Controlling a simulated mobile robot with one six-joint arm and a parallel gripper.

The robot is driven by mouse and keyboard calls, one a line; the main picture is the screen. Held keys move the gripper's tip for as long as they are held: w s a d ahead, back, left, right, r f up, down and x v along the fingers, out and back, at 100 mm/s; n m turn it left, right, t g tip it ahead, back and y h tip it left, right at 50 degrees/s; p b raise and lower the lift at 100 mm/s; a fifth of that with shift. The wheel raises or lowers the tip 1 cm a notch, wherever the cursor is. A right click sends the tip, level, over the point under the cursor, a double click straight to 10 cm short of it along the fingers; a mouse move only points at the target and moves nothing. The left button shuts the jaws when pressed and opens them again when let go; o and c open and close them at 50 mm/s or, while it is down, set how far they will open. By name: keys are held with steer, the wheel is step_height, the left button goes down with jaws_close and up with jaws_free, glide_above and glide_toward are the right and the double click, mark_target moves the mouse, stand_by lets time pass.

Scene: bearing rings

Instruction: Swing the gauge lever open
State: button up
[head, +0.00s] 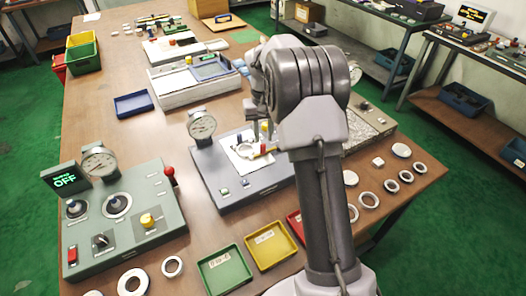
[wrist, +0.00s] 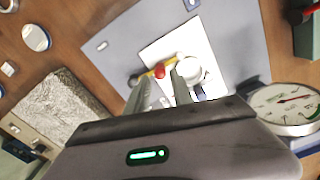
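The gauge lever (wrist: 150,74) is a short yellow bar with a red knob (wrist: 160,72) and a dark end, lying over a white plate (wrist: 205,45) on a grey-blue gauge base. In the head view the lever (head: 264,151) shows just left of my arm. A round dial gauge (head: 202,125) stands at the base's back left; it also shows in the wrist view (wrist: 285,104). My gripper (wrist: 159,79) is open, its two fingers apart and pointing at the lever, with the red knob appearing between the tips. I cannot tell whether they touch it. My arm hides part of the base.
A green control box (head: 125,215) with its own dial stands at the left. Green (head: 224,270) and yellow (head: 270,245) trays lie in front. Several metal rings lie at right. A textured grey block (wrist: 62,105) sits beside the base.

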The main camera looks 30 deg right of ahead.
mark_target(263, 145)
step_height(263, 145, down, 6)
steer(key=shift+r+b, duration=0.25)
steer(key=shift+b, duration=0.5)
jaws_close()
steer(key=shift+r, duration=0.1)
stand_by(0.7)
